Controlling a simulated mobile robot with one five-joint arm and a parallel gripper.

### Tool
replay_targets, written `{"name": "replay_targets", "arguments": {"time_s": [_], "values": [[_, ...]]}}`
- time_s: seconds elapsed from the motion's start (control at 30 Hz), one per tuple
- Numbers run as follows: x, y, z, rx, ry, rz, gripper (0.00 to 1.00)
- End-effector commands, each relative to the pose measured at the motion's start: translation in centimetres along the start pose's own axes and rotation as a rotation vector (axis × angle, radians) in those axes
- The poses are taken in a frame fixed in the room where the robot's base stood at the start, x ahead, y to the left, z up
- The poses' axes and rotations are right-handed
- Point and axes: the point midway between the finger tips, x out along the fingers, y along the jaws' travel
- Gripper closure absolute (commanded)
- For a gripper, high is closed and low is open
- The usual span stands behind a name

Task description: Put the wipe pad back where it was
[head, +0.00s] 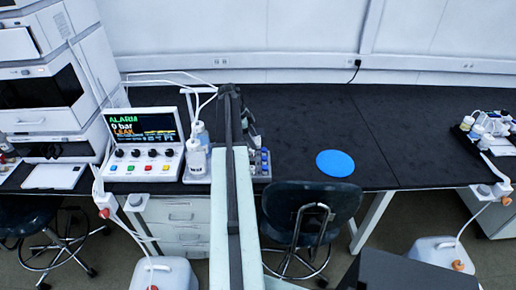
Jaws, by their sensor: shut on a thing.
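My gripper (251,130) is at the end of my arm, above the dark bench, just behind the bottle rack. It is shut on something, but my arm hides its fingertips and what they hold. I cannot make out a wipe pad for certain anywhere in this view. A flat blue disc (335,163) lies on the bare bench to the right of my gripper, apart from it.
A control box (145,158) with an alarm screen stands left of my arm. White bottles (196,158) and a small bottle rack (259,166) stand close by my arm. A chair (308,208) is at the front edge. The bench (410,140) right of the disc is clear.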

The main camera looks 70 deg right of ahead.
Motion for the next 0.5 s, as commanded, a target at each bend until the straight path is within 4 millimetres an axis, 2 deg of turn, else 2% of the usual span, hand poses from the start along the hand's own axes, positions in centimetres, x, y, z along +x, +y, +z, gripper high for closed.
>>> {"name": "replay_targets", "arguments": {"time_s": [0.03,0.1,0.2,0.3,0.5], "values": [[0.1,-3.5,0.0,-0.009,0.0,-0.004,0.84],[0.3,-6.2,-0.2,-0.024,0.001,-0.009,0.84],[0.5,-8.9,-0.5,-0.039,0.001,-0.015,0.84],[0.6,-10.2,-0.7,-0.047,0.002,-0.019,0.84],[1.0,-10.3,-0.7,-0.05,0.002,-0.02,0.84]]}}
